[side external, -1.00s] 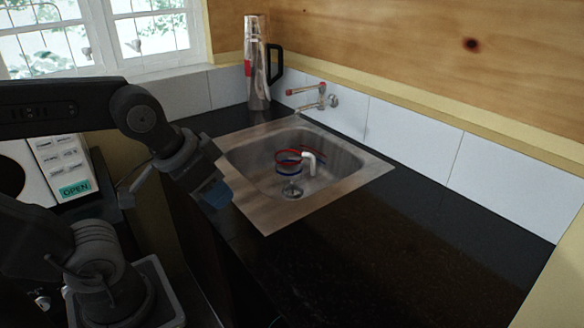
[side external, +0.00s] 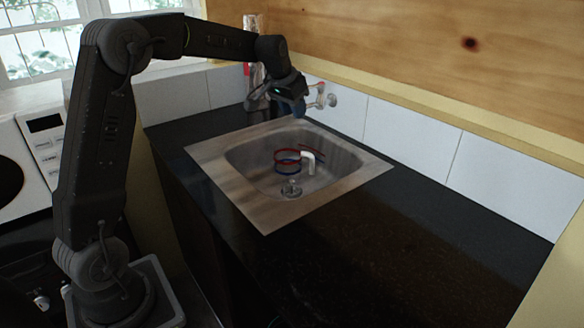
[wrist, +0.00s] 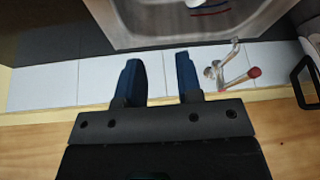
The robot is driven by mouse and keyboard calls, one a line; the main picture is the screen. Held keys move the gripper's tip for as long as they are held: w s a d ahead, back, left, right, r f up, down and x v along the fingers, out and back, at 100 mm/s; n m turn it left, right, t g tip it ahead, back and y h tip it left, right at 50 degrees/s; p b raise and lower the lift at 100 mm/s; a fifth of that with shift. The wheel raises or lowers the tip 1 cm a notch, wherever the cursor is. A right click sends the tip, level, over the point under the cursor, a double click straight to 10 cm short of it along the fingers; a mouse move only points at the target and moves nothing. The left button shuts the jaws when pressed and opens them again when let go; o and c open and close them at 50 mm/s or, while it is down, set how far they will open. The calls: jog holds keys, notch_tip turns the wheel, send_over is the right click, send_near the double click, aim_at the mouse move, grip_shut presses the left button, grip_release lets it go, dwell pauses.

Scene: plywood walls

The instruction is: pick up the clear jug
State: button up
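The clear jug (side external: 289,162) stands in the sink basin. Its see-through body shows mainly by its red and blue rings and a white handle on its right. In the wrist view only part of the jug (wrist: 207,10) shows at the top edge. My gripper (side external: 298,109) is above the back rim of the sink, in front of the wall tap, higher than the jug and behind it. In the wrist view my gripper (wrist: 160,77) has its two blue fingers apart with nothing between them.
The steel sink (side external: 225,175) is set in a black counter (side external: 400,245). A wall tap (side external: 325,96) is close behind my gripper. A shiny flask (side external: 252,28) stands at the back left, partly hidden by my arm. The counter's front right is clear.

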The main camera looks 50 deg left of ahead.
send_near(297, 154)
jog(key=shift+n, duration=0.4)
jog(key=shift+w+x, duration=0.1)
jog(key=shift+x, duration=2.05)
jog(key=shift+w+x, duration=0.15)
jog(key=shift+x, duration=2)
jog(key=shift+r, duration=0.1)
jog(key=shift+c, duration=0.4)
grip_shut()
